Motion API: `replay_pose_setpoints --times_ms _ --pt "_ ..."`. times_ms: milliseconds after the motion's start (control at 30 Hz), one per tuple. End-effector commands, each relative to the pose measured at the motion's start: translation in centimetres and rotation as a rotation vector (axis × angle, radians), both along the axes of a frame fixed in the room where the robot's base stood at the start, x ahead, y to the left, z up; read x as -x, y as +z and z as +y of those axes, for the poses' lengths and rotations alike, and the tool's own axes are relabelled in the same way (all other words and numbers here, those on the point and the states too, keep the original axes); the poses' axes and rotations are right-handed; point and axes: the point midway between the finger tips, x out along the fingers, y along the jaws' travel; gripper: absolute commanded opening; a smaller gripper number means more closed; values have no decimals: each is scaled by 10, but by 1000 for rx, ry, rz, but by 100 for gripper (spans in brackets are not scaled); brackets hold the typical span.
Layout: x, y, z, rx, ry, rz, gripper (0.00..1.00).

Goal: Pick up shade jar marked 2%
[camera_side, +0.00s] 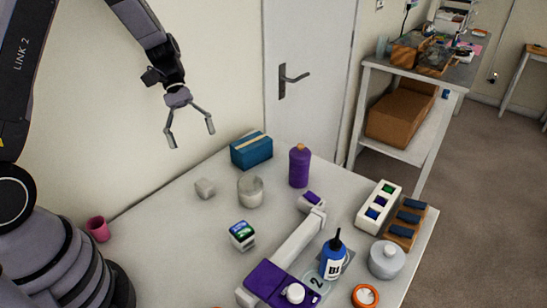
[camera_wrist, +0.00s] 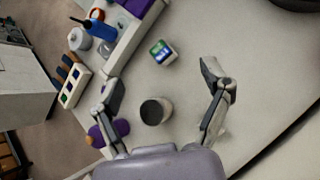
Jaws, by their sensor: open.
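I cannot read a 2% mark on any jar in either view. A small white cube-like item (camera_side: 243,235) with a green and blue top stands on the table; it also shows in the wrist view (camera_wrist: 162,52). A white rack (camera_side: 364,221) with green, blue and purple squares stands at the right. A large "2" shows on a clear round piece (camera_side: 317,283) beside the blue bottle. My gripper (camera_side: 192,138) is open and empty, high above the table's back left. In the wrist view its fingers (camera_wrist: 160,80) spread either side of a grey-white cup (camera_wrist: 155,110), which lies below.
A blue box (camera_side: 251,149), purple bottle (camera_side: 300,167), cup (camera_side: 250,191) and pale block (camera_side: 205,188) stand towards the back. A purple-and-white device (camera_side: 268,280), blue bottle (camera_side: 333,259), grey jar (camera_side: 386,260) and wooden rack (camera_side: 402,232) crowd the front right. The table's left is mostly clear.

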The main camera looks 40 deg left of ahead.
Motion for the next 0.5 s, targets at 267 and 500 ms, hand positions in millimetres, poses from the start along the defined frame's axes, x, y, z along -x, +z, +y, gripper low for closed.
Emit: replay_pose_setpoints --times_ms 267,500 --pt "-20 -121 7 242 292 318 78" --pt "-19 -162 6 320 394 413 78"
